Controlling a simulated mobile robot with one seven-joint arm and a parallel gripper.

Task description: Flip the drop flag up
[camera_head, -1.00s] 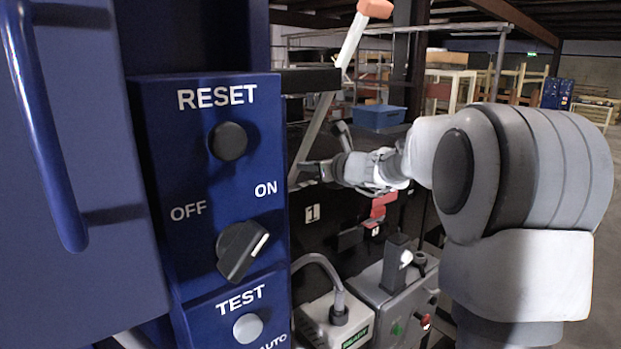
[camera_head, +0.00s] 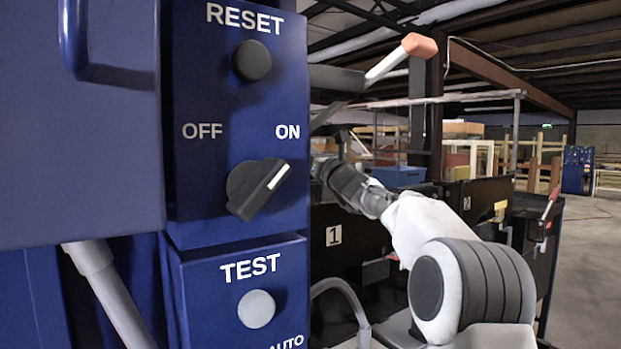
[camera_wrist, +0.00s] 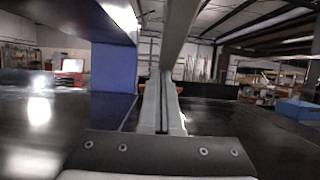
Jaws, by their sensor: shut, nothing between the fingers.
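The drop flag, a pale bar with an orange tip (camera_head: 400,58), leans up to the right above the conveyor in the head view. Its lower part runs down behind the blue control panel's edge. My gripper (camera_head: 322,168) is at the panel's right edge, below the flag's lower part, and partly hidden there. In the wrist view my gripper (camera_wrist: 165,82) is shut with its fingers together and nothing between them. A grey bar (camera_wrist: 180,35), probably the flag's arm, rises just beyond the fingertips; I cannot tell whether they touch.
The blue control panel (camera_head: 207,165) with its buttons and knob (camera_head: 257,188) stands close on the left. The black conveyor side (camera_head: 335,210) lies behind my arm. A blue bin (camera_head: 398,176) stands beyond. Open floor (camera_head: 590,235) lies at the right.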

